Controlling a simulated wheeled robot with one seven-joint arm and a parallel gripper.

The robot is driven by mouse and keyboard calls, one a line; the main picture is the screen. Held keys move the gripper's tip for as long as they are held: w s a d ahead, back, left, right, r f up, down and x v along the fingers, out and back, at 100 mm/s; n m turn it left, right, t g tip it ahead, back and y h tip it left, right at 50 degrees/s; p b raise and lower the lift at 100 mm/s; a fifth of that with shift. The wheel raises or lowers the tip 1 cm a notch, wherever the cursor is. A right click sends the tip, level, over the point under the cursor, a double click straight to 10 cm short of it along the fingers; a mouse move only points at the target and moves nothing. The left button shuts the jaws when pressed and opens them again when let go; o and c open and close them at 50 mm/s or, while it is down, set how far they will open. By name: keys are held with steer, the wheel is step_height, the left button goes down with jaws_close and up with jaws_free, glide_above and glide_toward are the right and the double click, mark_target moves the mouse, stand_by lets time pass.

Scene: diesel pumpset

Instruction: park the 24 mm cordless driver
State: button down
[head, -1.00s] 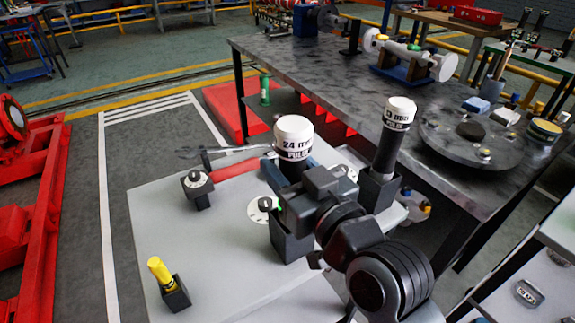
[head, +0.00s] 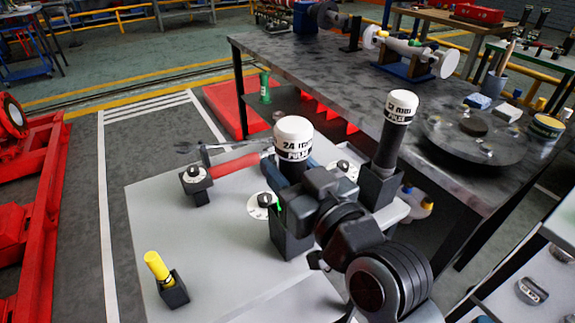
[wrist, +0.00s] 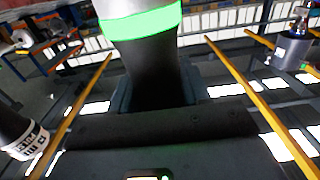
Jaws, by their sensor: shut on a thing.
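The 24 mm cordless driver (head: 293,140), white-capped with a black body and a "24 mm" label, stands roughly upright in my gripper (head: 291,172). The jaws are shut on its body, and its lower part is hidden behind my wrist. In the wrist view the driver (wrist: 145,55) shows a green band and dark body, with my gripper (wrist: 158,95) around it. A dark square holder (head: 290,238) stands on the grey worktop (head: 220,250) just below the gripper. I cannot tell whether the driver's lower end is in it.
A second white-capped driver (head: 396,125) stands in its own dark holder (head: 378,188) close on the right.

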steer(key=shift+f, duration=0.15)
steer(key=c, duration=0.8)
jaws_free()
steer(key=shift+c, duration=0.2)
steer(key=o, duration=0.4)
steer(key=shift+f, duration=0.2)
steer(key=shift+s, duration=0.1)
steer(key=b+v, duration=0.1)
steer(key=v, duration=0.6)
steer(key=shift+s+d+r, duration=0.1)
steer(key=shift+s+d, duration=0.15)
steer(key=shift+s, duration=0.05)
